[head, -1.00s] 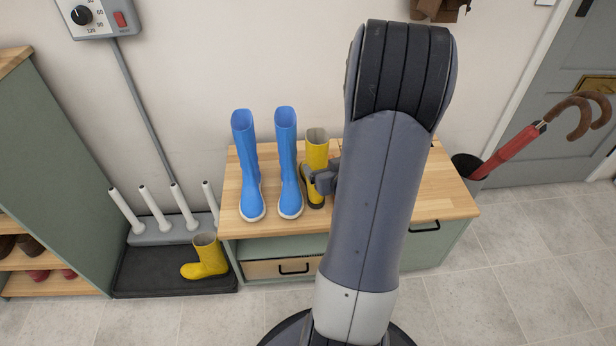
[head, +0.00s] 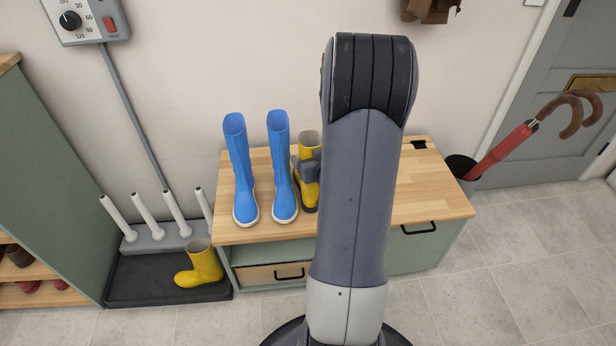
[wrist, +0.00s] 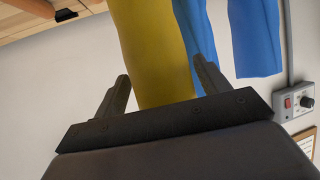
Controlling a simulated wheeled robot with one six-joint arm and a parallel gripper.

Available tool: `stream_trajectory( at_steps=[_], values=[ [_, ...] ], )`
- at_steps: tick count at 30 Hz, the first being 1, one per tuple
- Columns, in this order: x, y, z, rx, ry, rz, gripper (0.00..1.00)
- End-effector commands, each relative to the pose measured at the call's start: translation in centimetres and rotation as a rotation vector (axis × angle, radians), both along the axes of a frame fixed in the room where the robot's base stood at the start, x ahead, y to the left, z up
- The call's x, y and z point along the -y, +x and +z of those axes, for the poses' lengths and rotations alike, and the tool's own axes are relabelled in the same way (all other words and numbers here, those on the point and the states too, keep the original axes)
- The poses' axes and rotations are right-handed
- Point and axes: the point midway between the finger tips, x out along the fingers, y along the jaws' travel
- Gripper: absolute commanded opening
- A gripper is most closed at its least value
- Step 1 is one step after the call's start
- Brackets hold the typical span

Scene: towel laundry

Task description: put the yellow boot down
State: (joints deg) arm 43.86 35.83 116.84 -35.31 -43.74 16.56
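The yellow boot (head: 309,142) is upright at the bench top, just right of the two blue boots, with its dark sole at or very near the wood. I cannot tell whether the sole touches. My gripper (head: 306,168) is around its shaft. A second yellow boot (head: 201,266) stands on the dark floor tray at left. My arm hides part of the bench.
The blue boots (head: 240,175) (head: 281,170) stand close on the left of the wooden bench (head: 435,190). The bench top right of my arm is mostly clear. A boot rack with white pegs (head: 147,218) stands at left. A red umbrella (head: 505,150) leans in a stand at right.

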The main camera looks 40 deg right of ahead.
Motion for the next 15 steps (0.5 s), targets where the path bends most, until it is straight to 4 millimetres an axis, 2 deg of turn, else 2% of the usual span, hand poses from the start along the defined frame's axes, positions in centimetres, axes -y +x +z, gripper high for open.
stream_trajectory(
  at_steps=[2,15],
  values=[
    [0.00,-0.01,0.00,0.000,0.000,0.000,0.64],
    [-0.01,-0.02,0.01,0.000,0.000,0.000,0.28]
  ],
)
